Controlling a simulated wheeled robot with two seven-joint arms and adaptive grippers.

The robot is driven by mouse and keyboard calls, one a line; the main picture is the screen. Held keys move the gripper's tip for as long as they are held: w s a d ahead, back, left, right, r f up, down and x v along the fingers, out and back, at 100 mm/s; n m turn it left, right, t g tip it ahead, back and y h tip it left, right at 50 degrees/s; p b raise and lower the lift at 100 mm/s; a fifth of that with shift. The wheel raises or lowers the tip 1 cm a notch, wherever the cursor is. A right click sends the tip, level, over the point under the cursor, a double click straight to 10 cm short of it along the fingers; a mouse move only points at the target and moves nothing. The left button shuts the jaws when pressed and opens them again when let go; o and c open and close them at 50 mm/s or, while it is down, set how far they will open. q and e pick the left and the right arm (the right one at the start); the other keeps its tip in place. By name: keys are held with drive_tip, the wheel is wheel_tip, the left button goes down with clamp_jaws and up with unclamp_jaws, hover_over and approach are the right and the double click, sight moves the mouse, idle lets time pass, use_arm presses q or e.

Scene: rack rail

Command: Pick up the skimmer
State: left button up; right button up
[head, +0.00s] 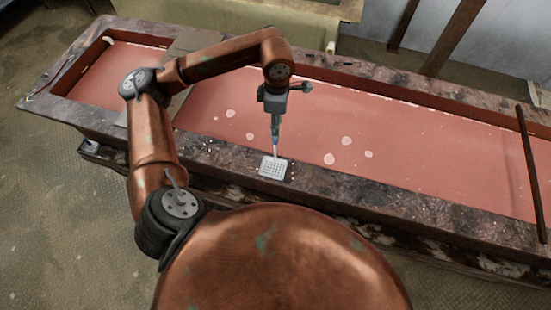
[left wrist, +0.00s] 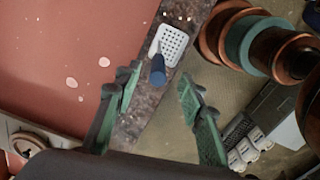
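The skimmer has a white perforated square head (head: 274,168) on the near rim of the trough, and a slim blue handle that rises steeply from it. In the left wrist view the head (left wrist: 170,42) lies ahead of the fingers, and the dark blue handle (left wrist: 157,70) points toward the camera, foreshortened. My left gripper (head: 275,112) is above the skimmer, pointing down. In the left wrist view its two green fingers (left wrist: 158,84) are apart, with the handle's end near the gap between their tips. I cannot tell whether they touch it. My right gripper is not in view.
A long trough of pinkish-red liquid (head: 220,110) with pale floating patches runs across the view. Its dark stained near rim (head: 370,195) is otherwise mostly clear. A dark bar (head: 531,165) crosses the trough at the right. Bare floor (head: 50,225) lies at the left.

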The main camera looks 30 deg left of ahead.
use_arm(q)
drive_tip(key=shift+s+f, duration=0.1)
drive_tip(key=shift+f, duration=0.35)
drive_tip(key=f+p, duration=0.1)
drive_tip(key=f, duration=0.3)
drive_tip(key=f+p, duration=0.1)
drive_tip(key=f, duration=0.1)
drive_tip(key=shift+a+p, duration=0.3)
drive_tip(key=shift+p, duration=0.05)
drive_tip(key=shift+f, duration=0.35)
drive_tip(key=shift+c, duration=0.3)
clamp_jaws()
